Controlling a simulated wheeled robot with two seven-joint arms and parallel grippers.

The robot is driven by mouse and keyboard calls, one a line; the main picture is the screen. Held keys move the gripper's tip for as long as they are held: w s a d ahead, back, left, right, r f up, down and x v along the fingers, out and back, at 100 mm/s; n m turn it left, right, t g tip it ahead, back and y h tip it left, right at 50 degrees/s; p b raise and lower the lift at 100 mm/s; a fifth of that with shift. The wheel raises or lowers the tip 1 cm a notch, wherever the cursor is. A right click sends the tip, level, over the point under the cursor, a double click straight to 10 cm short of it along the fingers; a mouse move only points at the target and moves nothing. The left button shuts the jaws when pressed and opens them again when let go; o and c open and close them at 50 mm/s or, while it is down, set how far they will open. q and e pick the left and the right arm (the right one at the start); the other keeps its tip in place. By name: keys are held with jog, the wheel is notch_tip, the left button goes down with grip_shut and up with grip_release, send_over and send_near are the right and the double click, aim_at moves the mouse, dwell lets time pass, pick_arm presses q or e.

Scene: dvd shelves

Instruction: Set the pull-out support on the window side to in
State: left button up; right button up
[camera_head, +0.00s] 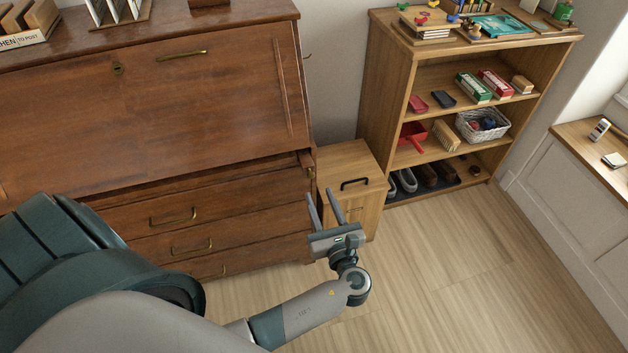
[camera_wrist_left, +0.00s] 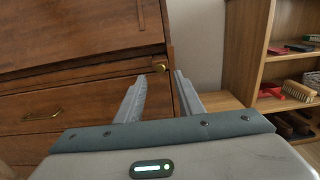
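The brown wooden bureau (camera_head: 205,95) fills the left of the head view, its slanted front closed. At the right end of its top drawer is the window-side pull-out support (camera_head: 305,158), seen as a narrow wooden end. A small brass knob (camera_wrist_left: 160,68) shows there in the left wrist view. How far the support stands out is hard to tell. My left gripper (camera_head: 318,191) is open and empty, in front of the bureau's right end. In the left wrist view its fingertips (camera_wrist_left: 160,76) point at the bureau, with the knob between them in the picture. My right gripper is not in view.
A low wooden cabinet (camera_head: 352,163) with a black handle stands right of the bureau, close behind my left gripper. A window ledge (camera_head: 590,140) is at the right edge. The floor (camera_head: 470,270) in front is clear.

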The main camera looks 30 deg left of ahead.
aim_at(311, 177)
pick_arm(q)
jog(key=x, duration=0.6)
jog(key=shift+w+a+p, duration=0.15)
jog(key=shift+w+p, duration=0.05)
jog(key=shift+p, duration=0.1)
grip_shut()
